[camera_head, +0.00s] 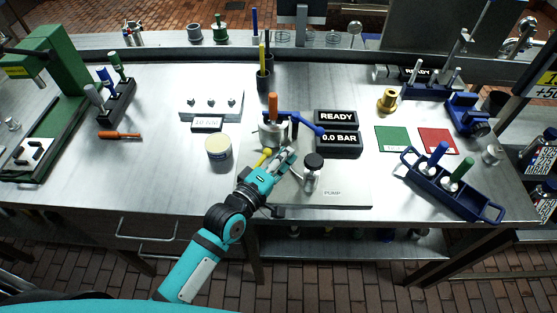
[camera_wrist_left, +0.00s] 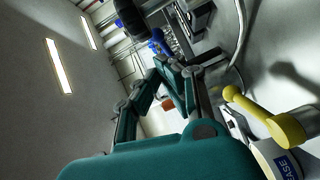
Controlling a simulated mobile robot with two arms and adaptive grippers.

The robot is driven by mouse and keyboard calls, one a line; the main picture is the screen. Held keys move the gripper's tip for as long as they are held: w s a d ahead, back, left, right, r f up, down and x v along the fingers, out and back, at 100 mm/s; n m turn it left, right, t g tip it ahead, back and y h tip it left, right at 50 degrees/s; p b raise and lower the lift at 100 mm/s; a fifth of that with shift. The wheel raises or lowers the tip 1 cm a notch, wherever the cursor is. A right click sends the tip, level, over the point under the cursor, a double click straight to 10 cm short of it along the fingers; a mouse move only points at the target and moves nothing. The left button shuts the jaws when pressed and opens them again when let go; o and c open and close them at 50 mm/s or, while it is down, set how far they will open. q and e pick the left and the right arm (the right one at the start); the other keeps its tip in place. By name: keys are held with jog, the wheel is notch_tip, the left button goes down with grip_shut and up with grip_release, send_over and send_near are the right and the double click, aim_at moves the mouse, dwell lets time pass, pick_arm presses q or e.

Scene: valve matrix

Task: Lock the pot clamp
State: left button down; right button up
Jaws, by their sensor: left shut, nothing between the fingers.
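My left gripper (camera_head: 287,158) is shut and empty over the pump base (camera_head: 345,195). A yellow lever with a round knob (camera_head: 264,157) shows just left of the fingers. In the left wrist view, the yellow lever (camera_wrist_left: 265,117) lies beside the gripper, apart from it, by a blue label ending in "EASE". Behind the gripper stands a grey pot-like body (camera_head: 272,134) with an orange handle (camera_head: 272,103) and a blue lever (camera_head: 298,121). A glass jar with a black lid (camera_head: 312,172) stands right of the fingers. Clamp contact is hidden. My right gripper is not in view.
Displays reading "READY" (camera_head: 336,117) and "0.0 BAR" (camera_head: 338,140) stand behind the pump base. A cream-lidded tub (camera_head: 218,147) is to the left. A blue tray (camera_head: 455,188) with upright handles is to the right. The table's front left is clear.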

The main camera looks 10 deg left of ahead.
pick_arm(q)
jog(key=shift+v, duration=1.15)
jog(key=shift+f, duration=0.15)
